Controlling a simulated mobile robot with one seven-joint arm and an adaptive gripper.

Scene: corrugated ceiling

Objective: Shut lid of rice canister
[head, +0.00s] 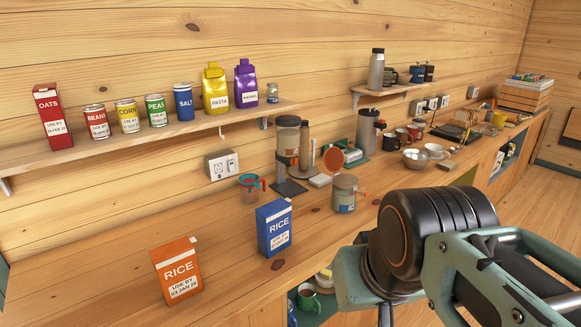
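A squat grey canister (343,195) with a label and an orange clasp on its right side stands on the counter, left of my arm. Its label is too small to read. A round orange-and-grey disc, possibly its raised lid (333,158), shows just above and behind it; I cannot tell if they are joined. My gripper (485,270), with teal links and a black ribbed body, fills the lower right, close to the camera. It is apart from the canister in the picture. Its fingertips are cut off or hidden, so its opening cannot be seen.
A blue rice box (274,227) and an orange rice box (177,270) stand left of the canister. Mugs and bowls (416,158) crowd the back right.

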